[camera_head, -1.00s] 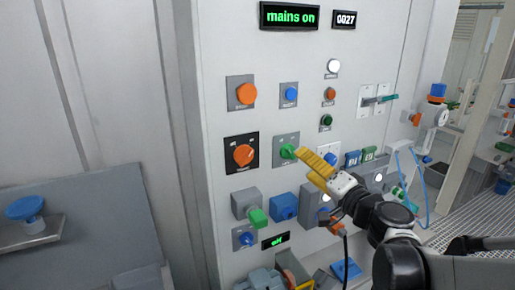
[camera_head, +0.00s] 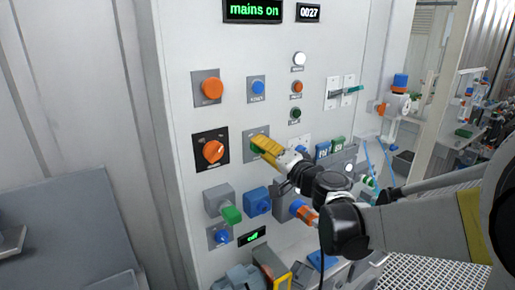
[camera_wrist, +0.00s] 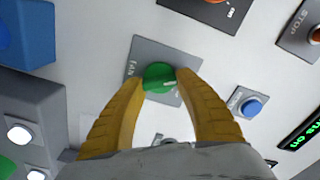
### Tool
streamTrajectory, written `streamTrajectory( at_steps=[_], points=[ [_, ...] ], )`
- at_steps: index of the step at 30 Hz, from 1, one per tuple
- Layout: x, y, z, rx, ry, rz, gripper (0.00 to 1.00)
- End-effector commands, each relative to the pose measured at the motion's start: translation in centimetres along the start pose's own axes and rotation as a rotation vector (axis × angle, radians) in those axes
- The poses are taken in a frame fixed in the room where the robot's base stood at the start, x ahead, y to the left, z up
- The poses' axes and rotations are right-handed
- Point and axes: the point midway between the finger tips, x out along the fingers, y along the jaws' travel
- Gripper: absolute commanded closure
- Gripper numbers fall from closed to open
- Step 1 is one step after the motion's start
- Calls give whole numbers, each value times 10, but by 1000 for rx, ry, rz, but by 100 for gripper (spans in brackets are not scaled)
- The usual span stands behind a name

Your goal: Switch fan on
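The green fan knob (camera_wrist: 158,77) sits on a grey plate marked FAN (camera_wrist: 136,62), with a pale pointer line on it. My gripper (camera_wrist: 160,80) has its two yellow fingers on either side of the knob, with their tips against it. In the head view, the yellow fingers (camera_head: 266,146) reach the plate (camera_head: 250,134) and cover most of the knob. A small green-lit display (camera_head: 252,236) low on the panel seems to read "off".
An orange rotary switch (camera_head: 213,151) is left of the fan plate, and a blue button (camera_head: 258,88) is above it. The "mains on" display (camera_head: 253,11) is lit at the top.

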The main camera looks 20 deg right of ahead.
Motion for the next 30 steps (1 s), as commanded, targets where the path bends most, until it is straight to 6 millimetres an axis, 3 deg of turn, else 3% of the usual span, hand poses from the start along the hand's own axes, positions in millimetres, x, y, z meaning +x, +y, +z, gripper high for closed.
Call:
streamTrajectory(
  at_steps=[14, 30],
  points=[
    [0, 0, -1, 64, 0, -1, 91],
    [1, 1, 0, 508, 0, -1, 90]
  ],
)
